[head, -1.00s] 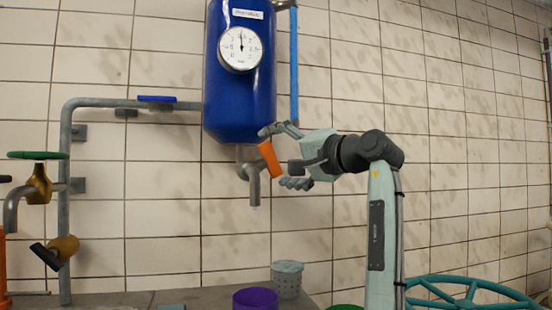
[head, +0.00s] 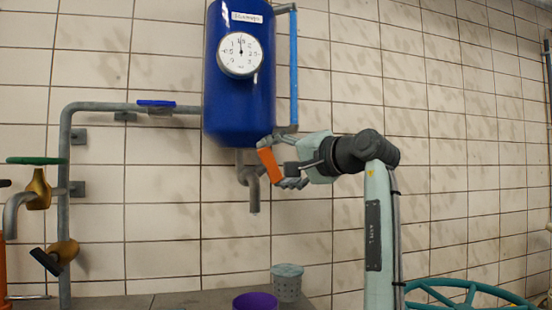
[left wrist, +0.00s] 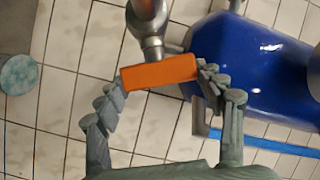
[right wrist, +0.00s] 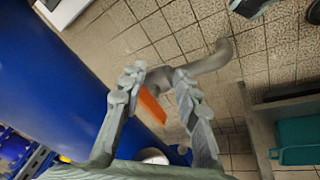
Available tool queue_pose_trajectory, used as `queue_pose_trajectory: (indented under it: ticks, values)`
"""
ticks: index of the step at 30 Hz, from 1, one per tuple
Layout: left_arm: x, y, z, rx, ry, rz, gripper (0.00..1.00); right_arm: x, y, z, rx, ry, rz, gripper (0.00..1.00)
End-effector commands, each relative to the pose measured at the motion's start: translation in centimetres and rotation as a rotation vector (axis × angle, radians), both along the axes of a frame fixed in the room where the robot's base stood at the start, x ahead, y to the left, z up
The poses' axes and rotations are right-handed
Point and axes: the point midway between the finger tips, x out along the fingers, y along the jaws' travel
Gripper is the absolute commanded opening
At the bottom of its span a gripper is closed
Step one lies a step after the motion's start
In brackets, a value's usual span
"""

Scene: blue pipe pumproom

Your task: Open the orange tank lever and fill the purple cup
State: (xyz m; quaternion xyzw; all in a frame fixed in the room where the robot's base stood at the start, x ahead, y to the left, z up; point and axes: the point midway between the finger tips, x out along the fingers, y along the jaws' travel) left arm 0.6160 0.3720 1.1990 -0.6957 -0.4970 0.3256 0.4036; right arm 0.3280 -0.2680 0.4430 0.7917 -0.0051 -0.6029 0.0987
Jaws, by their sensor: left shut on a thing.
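The orange lever (head: 268,163) sits on the spout (head: 254,198) under the blue tank (head: 238,85). My left gripper (head: 277,163) is shut on the lever. In the left wrist view the lever (left wrist: 160,72) lies between the fingertips. The purple cup (head: 255,301) stands on the grey ledge, roughly below the spout and cut off by the picture's bottom edge; its inside does not show. My right gripper (right wrist: 160,78) shows only in its wrist view, fingers apart. An orange strip (right wrist: 153,108) and a grey pipe show between or behind them; contact is unclear.
A blue-handled pipe (head: 155,103) runs along the wall. A teal wheel (head: 470,292) is at lower right.

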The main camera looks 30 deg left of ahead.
Motion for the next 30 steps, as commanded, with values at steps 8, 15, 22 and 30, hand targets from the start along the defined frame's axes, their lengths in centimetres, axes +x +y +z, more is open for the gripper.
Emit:
queue_pose_trajectory:
  ticks: [8, 15, 22, 30]
  values:
    - [0.0, 0.0, 0.4, -0.088, 0.073, -0.057, 0.39, -1.3, -0.2, -6.4, 0.014, 0.043, 0.013, 0.31]
    - [0.0, 0.0, 0.1, -0.119, 0.103, -0.077, 0.40, -2.5, -0.4, -9.3, 0.014, 0.059, 0.022, 0.31]
    - [0.0, 0.0, 0.0, -0.120, 0.104, -0.079, 0.39, -2.5, -0.4, -9.5, 0.015, 0.059, 0.024, 0.31]
    - [0.0, 0.0, 0.0, -0.120, 0.103, -0.079, 0.90, -2.5, -0.4, -9.5, 0.015, 0.059, 0.023, 0.31]
